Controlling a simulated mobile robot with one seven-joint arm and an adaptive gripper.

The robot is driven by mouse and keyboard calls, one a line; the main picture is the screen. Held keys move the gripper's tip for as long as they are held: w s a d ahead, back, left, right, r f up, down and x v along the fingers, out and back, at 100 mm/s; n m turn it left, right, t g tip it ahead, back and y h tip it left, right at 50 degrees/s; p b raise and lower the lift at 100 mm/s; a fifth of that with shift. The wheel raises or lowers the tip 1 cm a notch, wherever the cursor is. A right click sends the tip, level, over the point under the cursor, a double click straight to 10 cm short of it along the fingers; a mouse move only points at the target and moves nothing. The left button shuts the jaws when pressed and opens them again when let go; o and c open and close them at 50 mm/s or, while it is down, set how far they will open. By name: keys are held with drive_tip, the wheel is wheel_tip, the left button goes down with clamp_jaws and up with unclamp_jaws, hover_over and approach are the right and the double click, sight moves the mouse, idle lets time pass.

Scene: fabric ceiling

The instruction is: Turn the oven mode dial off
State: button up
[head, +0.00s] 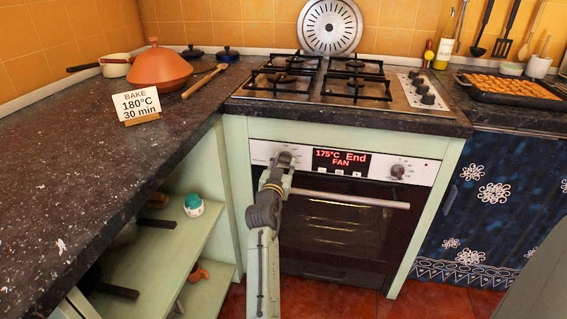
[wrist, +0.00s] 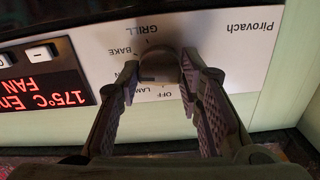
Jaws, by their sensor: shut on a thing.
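The oven's mode dial (wrist: 160,66) is a dark round knob on the pale control panel, seen upside down in the wrist view. Around it I read GRILL, BAKE, LAMP and OFF; one label is partly covered by a finger. My gripper (wrist: 162,72) has its two ridged fingers on either side of the dial and is shut on it. The dial's pointer cannot be made out. In the head view my gripper (head: 285,160) covers most of the dial at the panel's left. The oven display (head: 342,161) reads 175°C End FAN in red.
A second knob (head: 397,171) is at the panel's right. The oven door handle (head: 350,198) runs below the panel, close to my arm. Open shelves (head: 160,250) are at left. A card (head: 137,105) on the counter reads BAKE 180°C 30 min.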

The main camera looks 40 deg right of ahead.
drive_tip(key=n+p, duration=0.1)
drive_tip(key=n, duration=0.4)
drive_tip(key=shift+n+p, duration=0.3)
drive_tip(key=shift+p, duration=0.05)
drive_tip(key=n+p, duration=0.2)
drive_tip(key=n, duration=0.2)
drive_tip(key=shift+r, duration=0.1)
drive_tip(key=n+p, duration=0.2)
drive_tip(key=n, duration=0.3)
drive_tip(key=shift+p, duration=0.3)
drive_tip(key=shift+n+p, duration=1.25)
drive_tip(key=shift+n, duration=1.05)
drive_tip(key=o, duration=1.2)
drive_tip(key=shift+c, duration=0.2)
